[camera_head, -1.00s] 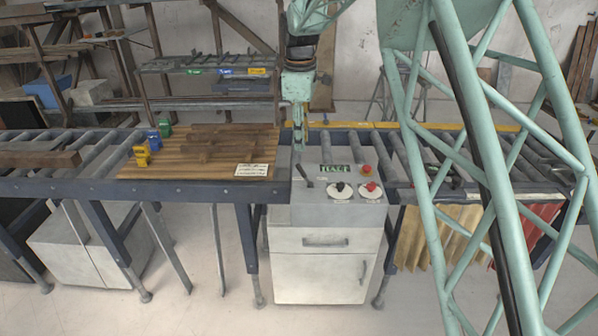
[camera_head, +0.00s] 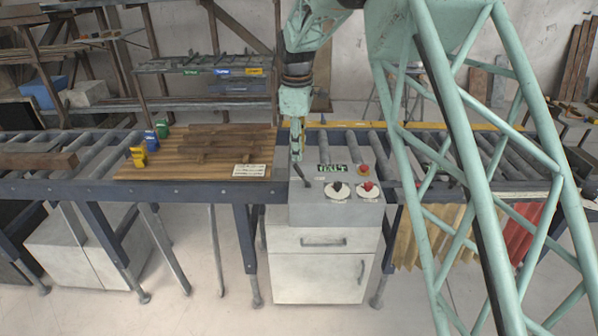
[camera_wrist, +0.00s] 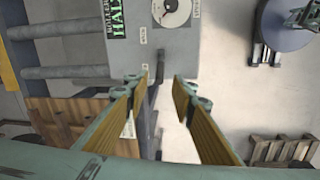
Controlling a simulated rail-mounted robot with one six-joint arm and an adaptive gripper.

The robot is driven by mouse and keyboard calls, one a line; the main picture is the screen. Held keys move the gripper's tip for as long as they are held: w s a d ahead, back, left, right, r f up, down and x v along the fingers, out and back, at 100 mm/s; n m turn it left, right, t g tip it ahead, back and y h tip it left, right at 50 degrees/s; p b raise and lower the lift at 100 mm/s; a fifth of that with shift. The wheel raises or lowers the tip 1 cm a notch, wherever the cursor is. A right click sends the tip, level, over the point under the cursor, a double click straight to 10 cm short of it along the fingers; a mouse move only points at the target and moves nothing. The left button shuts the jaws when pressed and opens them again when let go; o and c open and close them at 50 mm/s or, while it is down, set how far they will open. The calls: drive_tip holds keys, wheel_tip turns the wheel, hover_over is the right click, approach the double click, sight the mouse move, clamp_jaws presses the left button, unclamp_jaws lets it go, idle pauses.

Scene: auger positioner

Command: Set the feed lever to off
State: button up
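The feed lever (camera_head: 302,176) is a thin dark handle at the left edge of the grey control panel (camera_head: 305,210). In the wrist view the dark lever (camera_wrist: 153,98) shows between my fingertips, nearer the left one. My gripper (camera_head: 297,153) hangs just above the lever in the head view. In the wrist view my gripper (camera_wrist: 160,84) is open, with one yellow-sided finger on each side and a clear gap. I cannot tell whether a finger touches the lever. Small labels by the lever (camera_wrist: 159,53) are too small to read.
The panel also carries a black knob (camera_head: 338,190), a red knob (camera_head: 367,187), a red button (camera_head: 362,170) and a HALT sign (camera_head: 332,168).

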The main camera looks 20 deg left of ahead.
sight(299, 171)
drive_tip(key=shift+w+a+f, duration=0.1)
drive_tip(key=shift+w+f, duration=0.05)
drive_tip(key=shift+f, duration=1.45)
drive_tip(key=shift+w+d+f, duration=0.1)
drive_tip(key=shift+w+f, duration=0.05)
drive_tip(key=shift+f, duration=1.4)
drive_tip(key=shift+w+a+f, duration=0.1)
drive_tip(key=shift+w+f, duration=0.05)
drive_tip(key=shift+f, duration=1.45)
drive_tip(key=shift+c, duration=0.5)
clamp_jaws()
